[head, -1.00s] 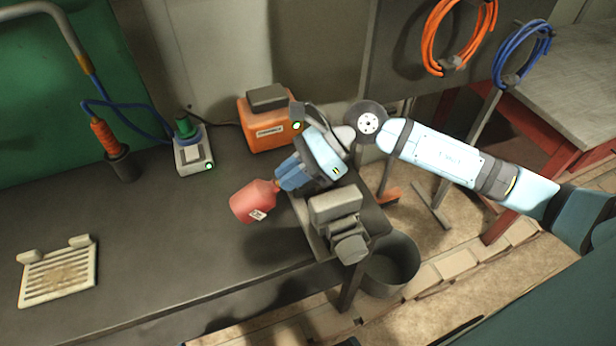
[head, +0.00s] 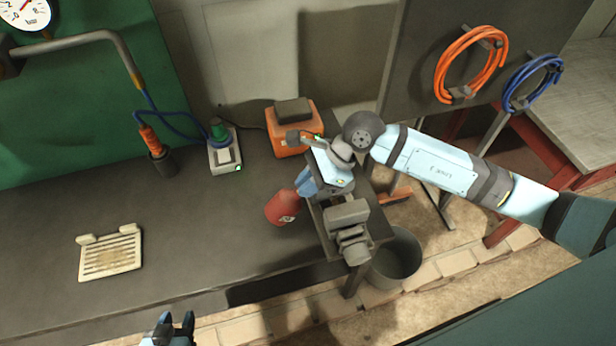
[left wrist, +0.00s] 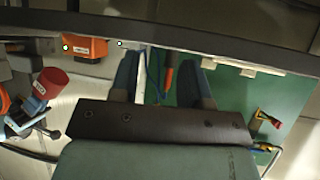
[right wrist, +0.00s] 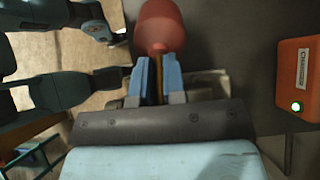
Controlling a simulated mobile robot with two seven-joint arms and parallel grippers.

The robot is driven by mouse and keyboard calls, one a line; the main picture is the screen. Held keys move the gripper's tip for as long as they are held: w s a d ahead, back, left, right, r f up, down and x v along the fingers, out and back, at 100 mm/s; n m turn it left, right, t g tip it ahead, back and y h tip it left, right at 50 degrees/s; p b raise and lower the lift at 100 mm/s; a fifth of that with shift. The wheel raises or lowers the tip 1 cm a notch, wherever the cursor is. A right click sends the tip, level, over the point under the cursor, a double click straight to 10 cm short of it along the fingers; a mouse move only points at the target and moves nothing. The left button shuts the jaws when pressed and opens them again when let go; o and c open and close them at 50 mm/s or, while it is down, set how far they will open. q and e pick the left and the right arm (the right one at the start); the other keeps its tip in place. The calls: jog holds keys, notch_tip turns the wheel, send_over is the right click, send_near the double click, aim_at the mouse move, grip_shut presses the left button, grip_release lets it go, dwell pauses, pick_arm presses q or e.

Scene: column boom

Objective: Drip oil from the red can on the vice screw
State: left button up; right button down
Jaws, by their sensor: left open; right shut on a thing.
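The red can (head: 281,208) is beside the vice (head: 347,216), to its left in the head view. My right gripper (head: 307,183) is shut on its narrow end, with the can body sticking out beyond the fingers. In the right wrist view the can (right wrist: 160,28) shows past the blue fingertips (right wrist: 157,75); its spout tip is hidden. The can also shows in the left wrist view (left wrist: 53,82). The vice screw is not clearly visible. My left gripper (head: 175,325) is open and empty, low in front of the bench; its fingers show in the left wrist view (left wrist: 162,78).
An orange box (head: 293,140) and a grey device (head: 225,155) with a green top stand at the back of the bench (head: 190,240). A slotted tray (head: 110,255) lies at left. A bucket (head: 397,255) stands below the vice. The middle of the bench is clear.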

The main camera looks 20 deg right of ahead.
notch_tip(320, 180, up, 3)
jog(key=shift+w+f+h+p, duration=0.1)
jog(key=shift+h+p, duration=0.6)
jog(key=shift+p, duration=0.5)
jog(key=shift+a+r+h, duration=0.1)
jog(key=shift+r+h, duration=0.3)
jog(key=r+h, duration=0.2)
jog(key=d+r+h, duration=0.1)
jog(key=r+h, duration=0.1)
jog(key=r, duration=0.1)
jog(key=shift+d+r+h, duration=0.15)
jog(key=shift+r+h, duration=0.5)
jog(key=shift+h, duration=0.25)
